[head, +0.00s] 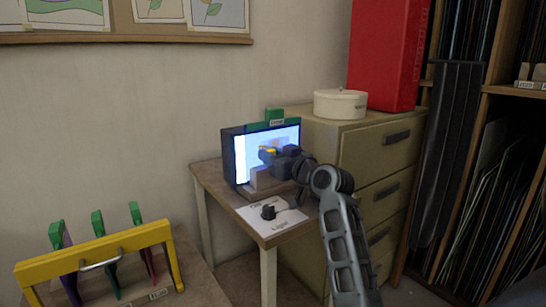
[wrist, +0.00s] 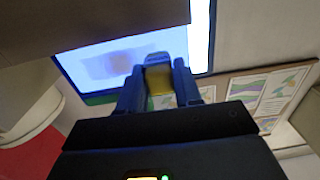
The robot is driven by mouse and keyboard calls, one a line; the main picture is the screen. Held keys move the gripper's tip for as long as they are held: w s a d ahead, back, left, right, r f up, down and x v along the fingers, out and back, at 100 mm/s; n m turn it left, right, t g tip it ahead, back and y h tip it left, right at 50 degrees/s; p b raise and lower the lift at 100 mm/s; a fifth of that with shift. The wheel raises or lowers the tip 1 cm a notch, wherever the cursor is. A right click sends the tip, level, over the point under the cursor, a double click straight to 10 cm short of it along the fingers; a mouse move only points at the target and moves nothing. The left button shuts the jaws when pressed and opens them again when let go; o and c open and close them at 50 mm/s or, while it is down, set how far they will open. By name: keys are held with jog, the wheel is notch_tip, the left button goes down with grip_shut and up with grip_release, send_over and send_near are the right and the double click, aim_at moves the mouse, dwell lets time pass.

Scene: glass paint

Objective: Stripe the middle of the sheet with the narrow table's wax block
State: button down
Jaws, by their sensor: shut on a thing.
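A lit upright panel with a pale, glowing sheet (head: 284,136) stands in a dark frame on the narrow table (head: 228,192). My gripper (head: 268,155) is in front of the sheet's middle, seen from behind and partly hiding it. The wrist view shows my gripper (wrist: 158,88) with its two blue fingers shut on a yellowish wax block (wrist: 160,82). The block's far end is close to the sheet (wrist: 100,62); I cannot tell whether it touches. A faint grey-blue smudge shows on the sheet beside the block; it may be a shadow.
A drawer cabinet (head: 370,150) with a round white box (head: 340,104) stands close on the right. A yellow-handled rack (head: 98,252) holding several coloured tools is at lower left.

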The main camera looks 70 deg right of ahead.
jog(key=shift+w+d, duration=0.35)
jog(key=shift+w, duration=0.3)
jog(key=shift+s+d+b, duration=0.45)
jog(key=shift+s+d, duration=0.2)
jog(key=shift+d, duration=0.45)
jog(key=shift+s+d+b, duration=0.5)
jog(key=shift+s+d, duration=0.2)
jog(key=shift+d, duration=0.35)
jog(key=shift+s+d+b, duration=0.45)
jog(key=shift+s+d, duration=0.2)
jog(key=shift+d, duration=0.45)
jog(key=shift+s+d+b, duration=0.3)
jog(key=shift+s+d, duration=0.2)
jog(key=shift+d, duration=0.25)
jog(key=shift+s+d+b, duration=0.3)
jog(key=shift+s+d, duration=0.2)
jog(key=shift+d, duration=0.35)
jog(key=shift+w, duration=0.1)
